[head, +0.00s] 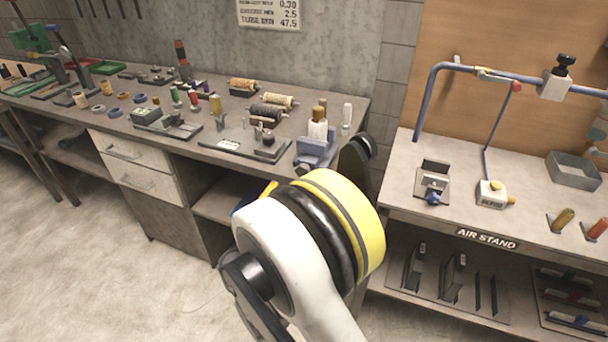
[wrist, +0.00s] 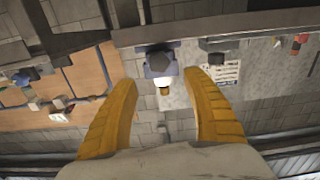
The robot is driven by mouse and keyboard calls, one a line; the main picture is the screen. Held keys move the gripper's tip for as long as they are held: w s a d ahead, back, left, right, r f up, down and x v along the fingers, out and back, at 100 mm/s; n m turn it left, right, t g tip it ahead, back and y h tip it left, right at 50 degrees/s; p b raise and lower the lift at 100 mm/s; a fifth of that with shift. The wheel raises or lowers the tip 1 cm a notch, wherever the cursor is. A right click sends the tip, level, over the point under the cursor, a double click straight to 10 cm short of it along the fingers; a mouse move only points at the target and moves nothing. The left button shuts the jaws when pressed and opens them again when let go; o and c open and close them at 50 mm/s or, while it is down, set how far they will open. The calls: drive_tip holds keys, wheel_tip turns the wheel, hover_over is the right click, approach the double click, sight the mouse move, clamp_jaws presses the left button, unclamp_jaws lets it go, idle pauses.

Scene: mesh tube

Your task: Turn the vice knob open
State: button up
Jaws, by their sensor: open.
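The blue-grey vice (head: 315,150) stands at the right front corner of the left workbench, with a white bottle (head: 317,130) with a brown top just behind it. In the wrist view the vice (wrist: 160,65) appears near the top centre, with a dark many-sided face toward me; I cannot tell whether this is its knob. My gripper (wrist: 159,80) is open and empty, its two yellow fingers framing the vice from a distance, not visibly touching it. In the head view my arm hides most of the gripper and the space below the vice.
The left workbench (head: 200,142) carries spools, bottles and small fixtures. A gap separates it from the right bench (head: 400,205). That bench holds a small fixture with a blue knob (head: 432,198), a blue pipe frame (head: 425,100) and a grey tray (head: 574,170). Floor is clear at lower left.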

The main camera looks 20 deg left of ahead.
sight(301, 171)
drive_tip(key=w+b, duration=0.1)
drive_tip(key=w, duration=0.2)
drive_tip(key=w+b, duration=0.1)
drive_tip(key=w, duration=0.6)
drive_tip(key=shift+d+b, duration=0.4)
drive_tip(key=c, duration=1.2)
